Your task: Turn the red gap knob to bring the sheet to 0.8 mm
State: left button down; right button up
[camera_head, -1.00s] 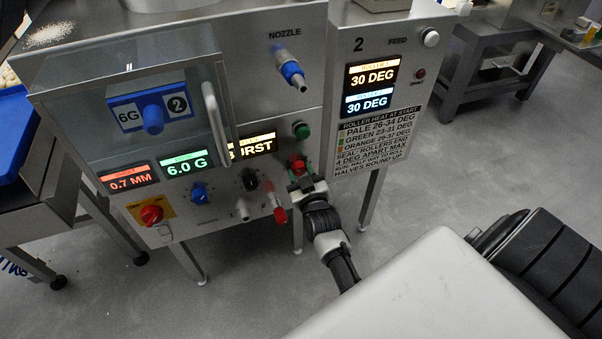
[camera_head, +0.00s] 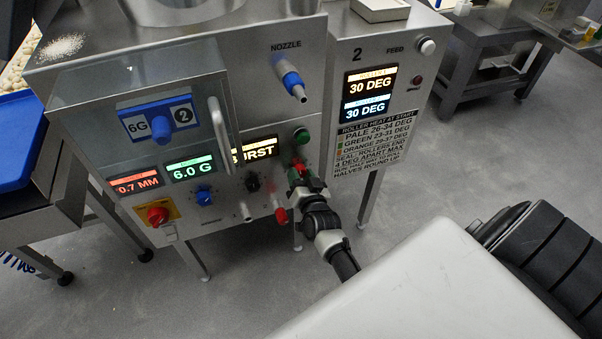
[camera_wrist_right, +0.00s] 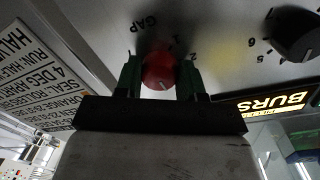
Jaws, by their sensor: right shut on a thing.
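The red gap knob (camera_wrist_right: 158,72) sits on the machine's front panel, with GAP lettering and numbers around it in the right wrist view. My right gripper (camera_wrist_right: 160,78) has its two green fingers on either side of the knob and is shut on it. In the head view the knob (camera_head: 299,166) is partly hidden by my right gripper (camera_head: 304,178). The sheet display (camera_head: 136,183) at the panel's left reads 0.7 MM. My left gripper is not in view.
A green button (camera_head: 302,136) is just above the knob. A black knob (camera_head: 253,183), a blue knob (camera_head: 204,197), a red-tipped lever (camera_head: 280,214) and a red switch on yellow (camera_head: 157,215) are to the left. A display (camera_head: 188,169) reads 6.0 G. Grey floor lies open at right.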

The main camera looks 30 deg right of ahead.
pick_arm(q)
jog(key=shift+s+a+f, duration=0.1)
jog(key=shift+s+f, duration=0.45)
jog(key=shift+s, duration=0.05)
pick_arm(e)
jog(key=shift+m, duration=0.8)
jog(key=o, duration=0.9)
jog(key=shift+o, duration=0.2)
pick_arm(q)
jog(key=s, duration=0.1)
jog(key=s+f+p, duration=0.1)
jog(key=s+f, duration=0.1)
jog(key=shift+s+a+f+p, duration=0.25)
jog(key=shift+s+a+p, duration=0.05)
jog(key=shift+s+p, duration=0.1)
pick_arm(e)
jog(key=v, duration=1.1)
jog(key=shift+w, duration=0.1)
